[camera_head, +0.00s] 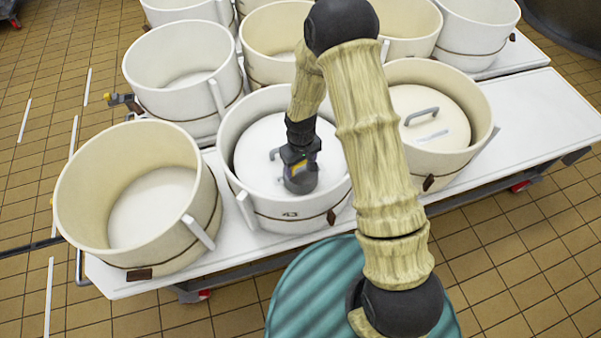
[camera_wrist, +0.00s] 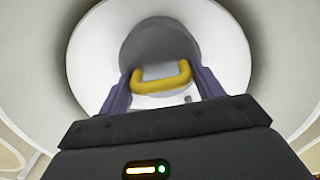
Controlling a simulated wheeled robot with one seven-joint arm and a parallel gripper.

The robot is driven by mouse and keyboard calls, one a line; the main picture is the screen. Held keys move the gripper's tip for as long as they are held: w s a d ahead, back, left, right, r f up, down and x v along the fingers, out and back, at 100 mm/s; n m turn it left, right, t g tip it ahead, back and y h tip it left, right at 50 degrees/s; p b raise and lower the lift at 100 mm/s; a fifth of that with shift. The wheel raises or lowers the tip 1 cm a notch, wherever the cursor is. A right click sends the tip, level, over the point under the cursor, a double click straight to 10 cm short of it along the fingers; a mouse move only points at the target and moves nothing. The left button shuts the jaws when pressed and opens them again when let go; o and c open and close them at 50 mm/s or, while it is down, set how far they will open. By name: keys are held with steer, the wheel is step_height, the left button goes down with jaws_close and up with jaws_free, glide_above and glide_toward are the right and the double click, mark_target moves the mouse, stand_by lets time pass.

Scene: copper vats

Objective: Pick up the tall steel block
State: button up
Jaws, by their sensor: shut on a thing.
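The tall steel block looks like a grey, rounded weight with a yellow handle. In the head view the block (camera_head: 301,184) is over the white lid inside the middle front vat (camera_head: 290,215), marked 43. In the wrist view the block (camera_wrist: 158,48) is straight ahead, its yellow handle (camera_wrist: 163,78) between the purple fingers. My gripper (camera_wrist: 162,88) is shut on the block at its handle; in the head view my gripper (camera_head: 298,163) is just above it. The block's underside is hidden, so I cannot tell whether it touches the lid.
An open, empty-looking vat (camera_head: 150,205) stands to the left on the white table (camera_head: 545,115). A lidded vat (camera_head: 435,120) with a grey handle (camera_head: 421,115) stands to the right. Several more vats stand behind. Vat walls surround my gripper closely; tiled floor (camera_head: 540,255) lies in front.

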steer(key=shift+w+r, duration=0.1)
jaws_close()
step_height(320, 180, up, 10)
steer(key=shift+b, duration=0.3)
stand_by(0.8)
